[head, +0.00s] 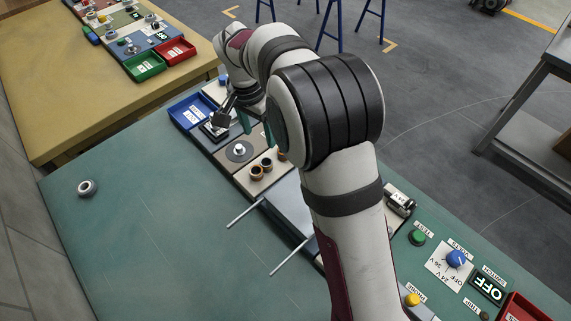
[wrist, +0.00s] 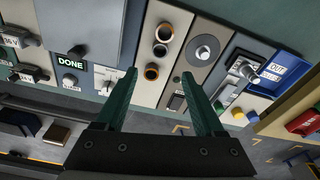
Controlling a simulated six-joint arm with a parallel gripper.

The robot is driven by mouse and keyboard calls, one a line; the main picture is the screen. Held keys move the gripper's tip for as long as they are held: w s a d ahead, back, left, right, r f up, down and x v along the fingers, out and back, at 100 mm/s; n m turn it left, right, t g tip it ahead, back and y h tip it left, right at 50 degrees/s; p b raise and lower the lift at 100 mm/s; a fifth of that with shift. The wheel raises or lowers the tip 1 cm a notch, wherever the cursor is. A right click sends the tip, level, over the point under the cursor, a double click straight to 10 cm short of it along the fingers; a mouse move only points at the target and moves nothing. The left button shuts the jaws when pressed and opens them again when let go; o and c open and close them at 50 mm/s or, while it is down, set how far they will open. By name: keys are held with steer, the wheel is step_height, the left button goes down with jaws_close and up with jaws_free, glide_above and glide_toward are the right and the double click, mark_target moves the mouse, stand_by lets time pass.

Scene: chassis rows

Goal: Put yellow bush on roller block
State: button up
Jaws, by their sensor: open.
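Several ring-shaped bushes stand in a row on a beige block, one brass-brown bush (head: 257,172) at its near end in the head view. In the wrist view an orange-rimmed bush (wrist: 151,72) shows between my fingertips in the picture, with a copper bush (wrist: 164,32) further up. I cannot tell for sure which one is the yellow bush. My gripper (head: 256,127) has teal fingers, spread and empty; the wrist view shows it too (wrist: 158,75). It is apart from the bushes. No roller block can be picked out with certainty; my arm hides part of the row.
A grey disc with a peg (head: 240,151) sits beside the bush block. A blue tray (head: 190,111) is at the row's far end. Two pale rods (head: 245,213) stick out at the front. A loose grey ring (head: 87,187) lies on the otherwise clear left of the green table.

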steer(key=s+d+r+g+y, duration=0.1)
steer(key=s+d+r, duration=0.4)
steer(key=s, duration=0.5)
steer(key=s+d+r+y, duration=0.1)
steer(key=s+d+r, duration=0.2)
steer(key=s+d, duration=0.65)
steer(key=s+f+n, duration=0.1)
steer(key=s+f, duration=0.2)
steer(key=s, duration=0.9)
steer(key=shift+a+y, duration=0.3)
steer(key=shift+a, duration=0.05)
